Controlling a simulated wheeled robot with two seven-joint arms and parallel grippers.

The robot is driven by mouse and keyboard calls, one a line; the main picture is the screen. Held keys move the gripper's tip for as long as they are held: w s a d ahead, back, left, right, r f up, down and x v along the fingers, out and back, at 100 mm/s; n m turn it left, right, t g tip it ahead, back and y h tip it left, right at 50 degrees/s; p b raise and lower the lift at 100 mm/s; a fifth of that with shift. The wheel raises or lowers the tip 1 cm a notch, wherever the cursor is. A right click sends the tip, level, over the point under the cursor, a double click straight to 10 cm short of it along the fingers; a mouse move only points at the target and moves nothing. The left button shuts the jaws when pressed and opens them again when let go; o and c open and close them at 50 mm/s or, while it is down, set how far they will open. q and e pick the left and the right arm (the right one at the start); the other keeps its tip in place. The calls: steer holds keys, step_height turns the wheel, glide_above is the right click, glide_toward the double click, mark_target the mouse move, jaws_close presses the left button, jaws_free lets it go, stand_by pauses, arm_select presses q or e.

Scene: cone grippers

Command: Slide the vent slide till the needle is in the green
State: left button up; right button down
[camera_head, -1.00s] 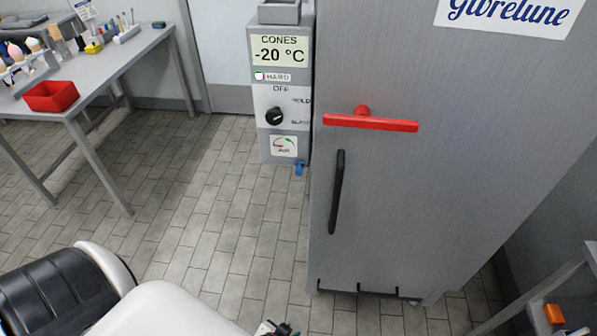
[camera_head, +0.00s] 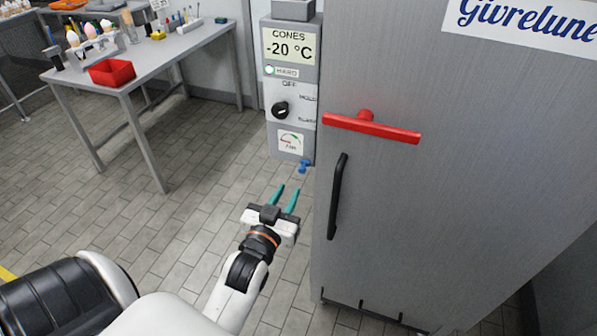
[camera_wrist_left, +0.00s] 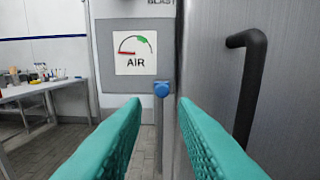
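The vent slide shows as a small blue knob (camera_head: 304,165) at the bottom right of the grey control box, below the AIR gauge (camera_head: 290,143). In the left wrist view the blue knob (camera_wrist_left: 161,89) is ahead, in line with the gap between the fingers. The gauge (camera_wrist_left: 135,52) has a red part at left and a green part at upper right; its needle looks to lie at the left, by the red. My left gripper (camera_head: 285,190) is open and empty, with teal fingers, below and short of the knob. My right gripper is not in view.
A tall steel cabinet with a black handle (camera_head: 338,196) and a red T-handle (camera_head: 371,127) stands right of the knob. The control box also has a black dial (camera_head: 281,110). A table with a red tray (camera_head: 112,73) stands at left. The floor between is clear.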

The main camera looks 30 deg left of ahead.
mark_target(301, 171)
arm_select(q)
steer(key=p+x, duration=0.1)
steer(key=x, duration=0.7)
steer(key=shift+d, duration=0.2)
steer(key=shift+c, duration=0.6)
jaws_close()
